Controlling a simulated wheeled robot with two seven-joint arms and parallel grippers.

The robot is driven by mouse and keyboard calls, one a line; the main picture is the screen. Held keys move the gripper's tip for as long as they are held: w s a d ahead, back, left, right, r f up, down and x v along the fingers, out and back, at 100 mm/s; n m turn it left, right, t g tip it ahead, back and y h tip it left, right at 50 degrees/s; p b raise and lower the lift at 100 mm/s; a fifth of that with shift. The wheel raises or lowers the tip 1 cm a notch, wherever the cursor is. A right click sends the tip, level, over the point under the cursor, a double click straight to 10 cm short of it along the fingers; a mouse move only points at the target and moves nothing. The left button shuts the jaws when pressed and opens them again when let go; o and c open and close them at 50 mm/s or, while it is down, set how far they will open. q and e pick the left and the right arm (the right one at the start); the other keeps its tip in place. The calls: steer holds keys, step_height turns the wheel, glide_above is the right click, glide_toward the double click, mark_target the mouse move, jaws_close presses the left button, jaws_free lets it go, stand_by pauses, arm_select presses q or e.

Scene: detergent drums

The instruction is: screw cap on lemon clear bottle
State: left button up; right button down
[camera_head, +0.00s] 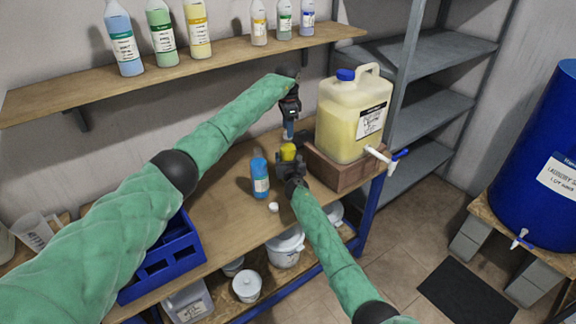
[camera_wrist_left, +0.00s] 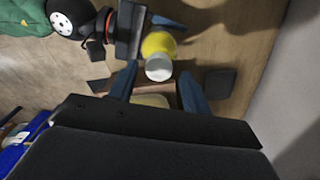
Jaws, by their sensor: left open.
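The yellow bottle (camera_head: 288,151), which I take as the lemon one, is held above the table in the head view. My right gripper (camera_head: 288,162) is around it and hides its lower part. My left gripper (camera_head: 289,135) is open and points down just above it. In the left wrist view the yellow bottle (camera_wrist_left: 158,43) shows a pale round end just beyond my left fingers (camera_wrist_left: 158,88). I cannot tell if that end is a cap, a neck or the base. A small white cap (camera_head: 273,207) lies on the table near its front edge.
A blue bottle (camera_head: 260,178) stands left of my right gripper. A large yellow jug (camera_head: 343,135) with a tap sits on a wooden block (camera_head: 345,174) at right. A blue crate (camera_head: 164,258) is at the left. Bottles stand on the wall shelf (camera_head: 222,52) above.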

arm_select(q)
steer(key=shift+f, duration=0.85)
